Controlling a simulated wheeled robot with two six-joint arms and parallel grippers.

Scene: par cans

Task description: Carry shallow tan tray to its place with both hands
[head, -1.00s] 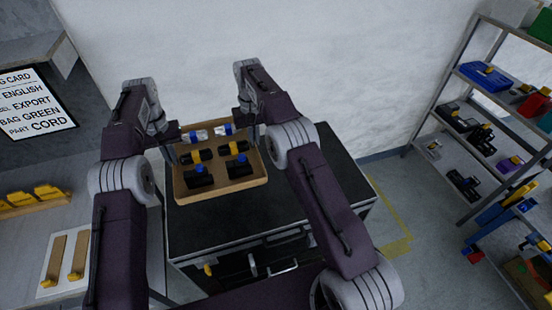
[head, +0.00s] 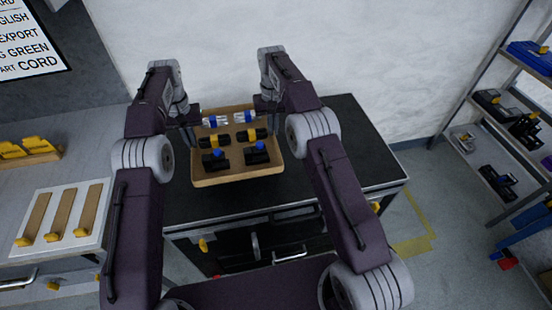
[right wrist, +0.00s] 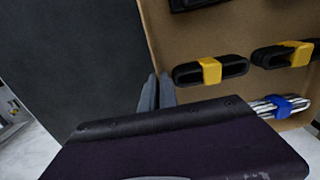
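The shallow tan tray (head: 238,178) is in the middle of the head view, over the black top of a cabinet (head: 330,150). I cannot tell whether it touches that top. My right gripper (head: 268,107) is at the right side. In the right wrist view its fingers (right wrist: 156,92) close on the tray's wall (right wrist: 148,40).
A grey bench (head: 90,165) at left bears a white board (head: 60,215) with wooden strips and yellow blocks (head: 30,148). A loaded shelf rack (head: 480,130) stands at right. A white wall (head: 350,50) rises behind the cabinet. The cabinet top is bare right of the tray.

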